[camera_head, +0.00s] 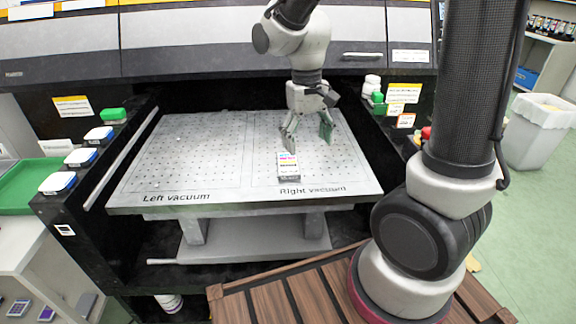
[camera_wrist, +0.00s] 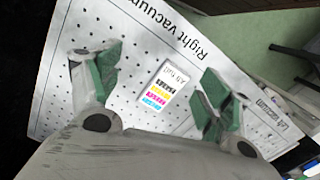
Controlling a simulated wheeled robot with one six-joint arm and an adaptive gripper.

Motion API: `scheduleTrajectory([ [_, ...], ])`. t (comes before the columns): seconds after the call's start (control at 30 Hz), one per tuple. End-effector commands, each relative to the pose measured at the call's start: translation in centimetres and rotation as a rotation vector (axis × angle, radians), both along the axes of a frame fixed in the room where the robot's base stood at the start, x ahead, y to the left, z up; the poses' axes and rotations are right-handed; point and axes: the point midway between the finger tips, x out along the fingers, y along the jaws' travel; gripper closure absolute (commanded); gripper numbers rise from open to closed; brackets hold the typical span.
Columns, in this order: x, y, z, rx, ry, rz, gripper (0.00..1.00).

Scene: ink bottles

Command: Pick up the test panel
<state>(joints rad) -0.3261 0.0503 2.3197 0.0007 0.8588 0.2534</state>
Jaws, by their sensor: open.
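The test panel (camera_head: 288,166) is a small white card with coloured bars. It lies on the right half of the perforated vacuum table (camera_head: 190,160), near the front edge. In the wrist view the test panel (camera_wrist: 160,88) shows a printed heading and black, yellow, magenta and blue bars. My gripper (camera_head: 307,135) is open and empty, with green pads on its fingers. It hangs above the table, slightly behind and right of the panel in the head view. In the wrist view the panel appears between the spread fingers of my gripper (camera_wrist: 152,88), apart from both.
The printer body (camera_head: 250,45) spans the back above the table. Dark side ledges flank the table; the left one carries several white-and-blue capped items (camera_head: 82,157) and a green one (camera_head: 113,115). The left table half is clear.

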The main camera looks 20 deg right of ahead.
Motion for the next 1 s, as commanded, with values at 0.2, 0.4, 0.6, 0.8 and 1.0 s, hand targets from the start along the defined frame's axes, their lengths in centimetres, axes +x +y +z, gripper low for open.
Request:
scheduleTrajectory([
  [0.2,5.5,2.7,-1.7,0.009,-0.069,-0.238,0.21],
  [0.4,5.9,2.9,-2.6,0.012,-0.085,-0.337,0.21],
  [0.6,5.8,2.9,-5.1,0.011,-0.084,-0.336,0.21],
  [0.8,5.6,3.0,-8.2,0.011,-0.083,-0.334,0.21],
  [1.0,5.7,3.0,-9.5,0.013,-0.086,-0.334,0.21],
])
